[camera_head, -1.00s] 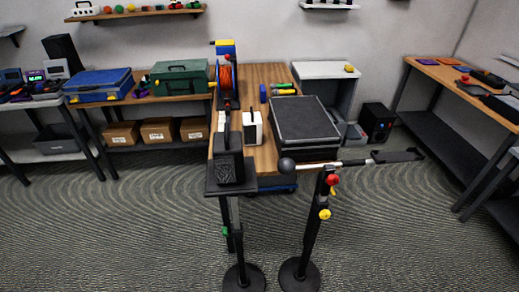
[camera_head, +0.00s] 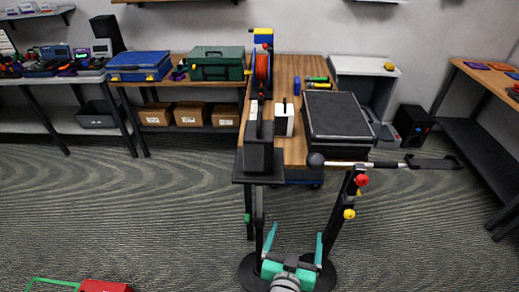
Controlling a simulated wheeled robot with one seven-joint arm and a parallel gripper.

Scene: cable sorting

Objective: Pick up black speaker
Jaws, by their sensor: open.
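A black speaker (camera_head: 412,125) stands upright on the floor at the right, beside the white and grey cabinet. Another tall black speaker-like box (camera_head: 107,34) stands on the left bench behind the small devices. A black box-shaped thing (camera_head: 258,148) with an upright part on top sits on a small stand at the front of the middle table; I cannot tell what it is. My gripper (camera_head: 294,236) shows at the bottom centre with teal fingers spread apart and nothing between them. It is in front of the stand, well apart from all three.
The wooden middle table (camera_head: 291,72) carries a large black case (camera_head: 337,115), a cable reel (camera_head: 262,68) and tools. Two posts with round bases stand before it, one with a horizontal bar (camera_head: 375,164). A red object (camera_head: 104,286) is at bottom left. Floor is open on both sides.

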